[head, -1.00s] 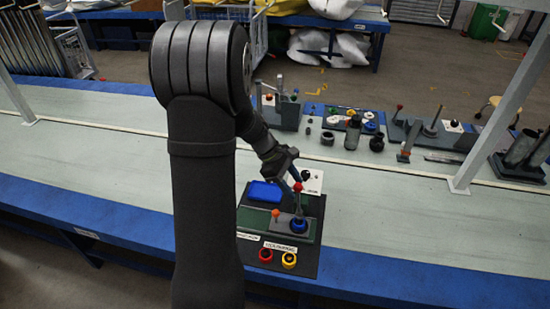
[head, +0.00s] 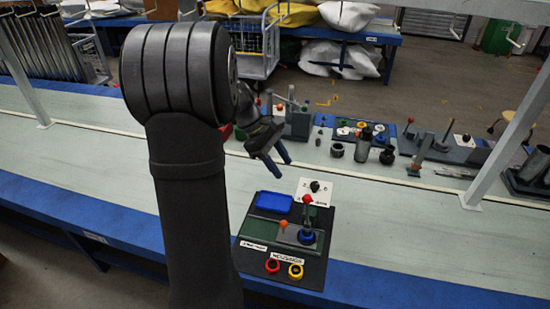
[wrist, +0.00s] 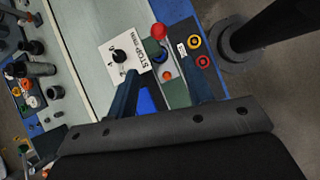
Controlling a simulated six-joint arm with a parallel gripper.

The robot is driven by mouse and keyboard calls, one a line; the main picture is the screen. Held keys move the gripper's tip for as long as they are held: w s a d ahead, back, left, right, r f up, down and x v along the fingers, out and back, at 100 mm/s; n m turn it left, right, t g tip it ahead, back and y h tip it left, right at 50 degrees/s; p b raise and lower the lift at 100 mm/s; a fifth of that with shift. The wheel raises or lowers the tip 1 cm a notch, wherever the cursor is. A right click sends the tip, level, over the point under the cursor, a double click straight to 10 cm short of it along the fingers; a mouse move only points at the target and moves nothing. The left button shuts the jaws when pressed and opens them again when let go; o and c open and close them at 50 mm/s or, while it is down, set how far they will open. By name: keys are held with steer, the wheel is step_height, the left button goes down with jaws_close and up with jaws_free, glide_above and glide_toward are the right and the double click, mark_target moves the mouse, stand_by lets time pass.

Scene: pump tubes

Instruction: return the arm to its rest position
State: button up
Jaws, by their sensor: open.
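My gripper (head: 275,160) is open and empty. In the head view it hangs above the bench, to the upper left of the control panel, with its two blue fingers pointing down and right. In the wrist view the fingers (wrist: 165,100) spread apart, with part of the panel showing between them. The dark control panel (head: 255,262) carries a blue block (head: 274,202), a red-knobbed lever (head: 307,199), an orange knob (head: 283,224), a white switch plate (head: 327,193), and red and yellow rings at its front edge. The gripper is apart from all of these.
The pale bench (head: 390,235) is clear to the right of the panel. Several fixtures and dark cylinders (head: 364,145) stand along its back. A grey frame post (head: 505,140) rises at the right. Another post (head: 22,75) stands at the left.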

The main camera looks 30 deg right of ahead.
steer(key=shift+f, duration=0.1)
steer(key=x, duration=1.7)
steer(key=shift+s+f, duration=0.15)
steer(key=shift+f, duration=0.05)
steer(key=shift+r, duration=0.1)
